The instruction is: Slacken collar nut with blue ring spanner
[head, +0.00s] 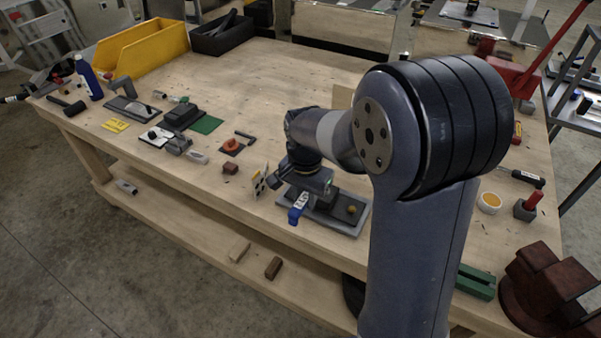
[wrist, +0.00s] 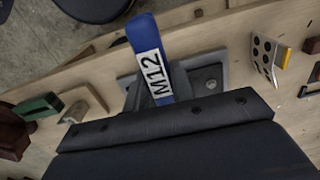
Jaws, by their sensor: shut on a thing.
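The blue spanner (head: 296,212) is in my gripper (head: 304,189), at the front edge of the bench. In the wrist view its blue handle (wrist: 143,35) carries a white M12 label and runs out past the dark edge of my gripper. The spanner's ring end is hidden. A grey fixture plate (head: 343,228) with a dark block lies under and right of my gripper; it also shows in the wrist view (wrist: 221,71). A small yellow knob (head: 351,209) sits on its right part. I cannot make out the collar nut or whether the ring is around it.
A white card with dark holes (head: 259,181) stands just left of my gripper. A brown block (head: 230,168) and an orange part on a dark plate (head: 231,146) lie farther left. A yellow bin (head: 143,50) stands at the back left.

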